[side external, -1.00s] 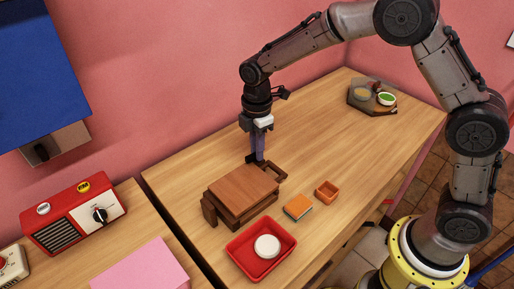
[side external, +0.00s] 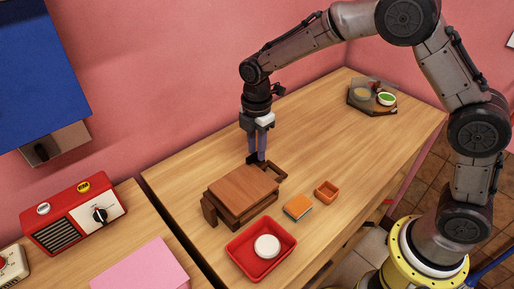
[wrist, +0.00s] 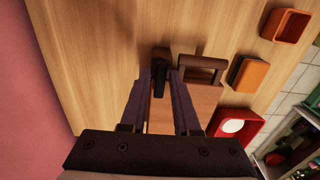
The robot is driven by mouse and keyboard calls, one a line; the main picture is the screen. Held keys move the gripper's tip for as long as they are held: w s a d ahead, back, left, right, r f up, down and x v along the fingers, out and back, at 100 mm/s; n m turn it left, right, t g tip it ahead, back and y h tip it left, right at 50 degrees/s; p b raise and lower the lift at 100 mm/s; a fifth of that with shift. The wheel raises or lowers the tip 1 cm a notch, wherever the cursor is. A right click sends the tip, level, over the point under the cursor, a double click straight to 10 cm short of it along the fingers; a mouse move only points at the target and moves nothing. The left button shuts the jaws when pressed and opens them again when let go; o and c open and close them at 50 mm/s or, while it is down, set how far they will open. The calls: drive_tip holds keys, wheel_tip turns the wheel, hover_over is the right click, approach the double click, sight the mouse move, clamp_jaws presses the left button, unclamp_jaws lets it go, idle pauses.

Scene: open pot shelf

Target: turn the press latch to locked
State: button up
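The wooden press (side external: 242,192) is a brown block with a loop handle (side external: 275,171) at its far right end. It also shows in the wrist view (wrist: 198,102), partly hidden by my fingers. The press latch (wrist: 160,68) is a dark, narrow lever beside the handle. My gripper (side external: 257,157) points straight down at the press's far end.
A dark tray with bowls (side external: 371,97) sits at the far right. The table behind is clear.

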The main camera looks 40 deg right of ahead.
drive_tip(key=shift+o, duration=1)
drive_tip(key=shift+f, duration=0.1)
wheel_tip(320, 180, up, 14)
drive_tip(key=shift+d, duration=0.1)
